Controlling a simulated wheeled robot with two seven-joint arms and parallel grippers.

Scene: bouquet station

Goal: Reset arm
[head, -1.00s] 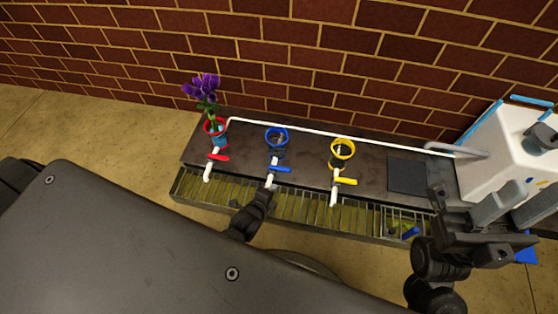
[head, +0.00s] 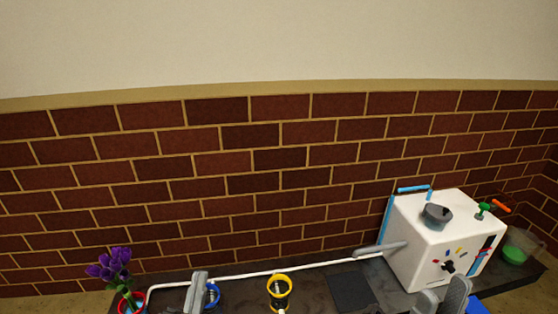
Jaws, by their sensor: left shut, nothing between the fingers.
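My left gripper (head: 197,292) shows at the bottom edge, left of the middle. Its grey fingers are together with nothing between them, and it covers part of the blue ring (head: 212,296). My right gripper (head: 442,299) is at the bottom right, in front of the white box machine (head: 437,240). Its two grey fingers stand apart and I see nothing held between them. The lower parts of both grippers are cut off by the picture edge.
A purple flower (head: 110,266) stands in the red-ringed holder (head: 133,303) at lower left. A yellow ring (head: 279,287) sits in the middle of the dark counter (head: 318,290). A white pipe (head: 250,274) runs along the back. A bowl with green content (head: 515,250) is at far right.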

